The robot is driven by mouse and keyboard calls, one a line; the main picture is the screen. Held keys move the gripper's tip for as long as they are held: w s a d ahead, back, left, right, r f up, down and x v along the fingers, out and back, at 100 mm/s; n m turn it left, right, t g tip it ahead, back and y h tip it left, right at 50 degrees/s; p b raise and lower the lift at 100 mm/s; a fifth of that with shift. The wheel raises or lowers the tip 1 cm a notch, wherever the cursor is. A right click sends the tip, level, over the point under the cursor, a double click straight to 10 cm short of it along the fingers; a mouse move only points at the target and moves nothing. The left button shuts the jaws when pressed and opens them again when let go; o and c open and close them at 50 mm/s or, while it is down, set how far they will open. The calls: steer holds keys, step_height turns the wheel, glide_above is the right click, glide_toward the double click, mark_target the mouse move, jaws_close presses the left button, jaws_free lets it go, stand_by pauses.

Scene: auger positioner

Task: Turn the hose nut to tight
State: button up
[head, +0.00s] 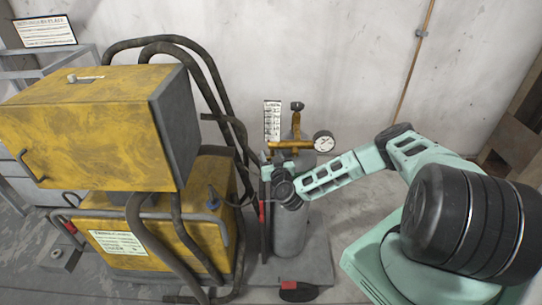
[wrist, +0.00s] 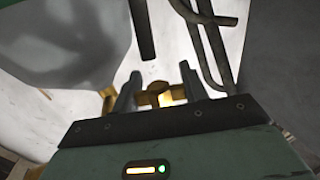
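The grey gas cylinder (head: 291,232) stands upright with a brass regulator (head: 291,145) and a round white gauge (head: 323,141) at its top. My gripper (head: 266,165) is at the cylinder's top, just below the regulator, and hides part of it. In the wrist view my gripper (wrist: 160,72) has its two fingers apart, with a gap between them. A small brass fitting (wrist: 157,88) shows in that gap, apart from both fingers as far as I see. I cannot tell for sure whether this fitting is the hose nut.
A yellow welding machine (head: 90,125) stands left of the cylinder, with thick dark hoses (head: 215,75) looping behind it. A white tag (head: 272,121) hangs beside the regulator. A bare wall (head: 350,50) is behind. A red-and-black object (head: 298,291) lies at the cylinder's foot.

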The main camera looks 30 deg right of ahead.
steer(key=c, duration=0.4)
steer(key=shift+n+y+b, duration=0.3)
steer(key=n+y+b, duration=0.2)
steer(key=y, duration=0.1)
steer(key=n+y+b, duration=0.1)
steer(key=y+b, duration=0.1)
steer(key=shift+a+f+t, duration=0.25)
steer(key=shift+t, duration=0.15)
steer(key=n+y+b, duration=0.2)
steer(key=y+b, duration=0.1)
steer(key=shift+a+r, duration=0.1)
steer(key=shift+a, duration=0.1)
steer(key=shift+r+y, duration=0.1)
steer(key=shift+y, duration=0.3)
steer(key=o, duration=1)
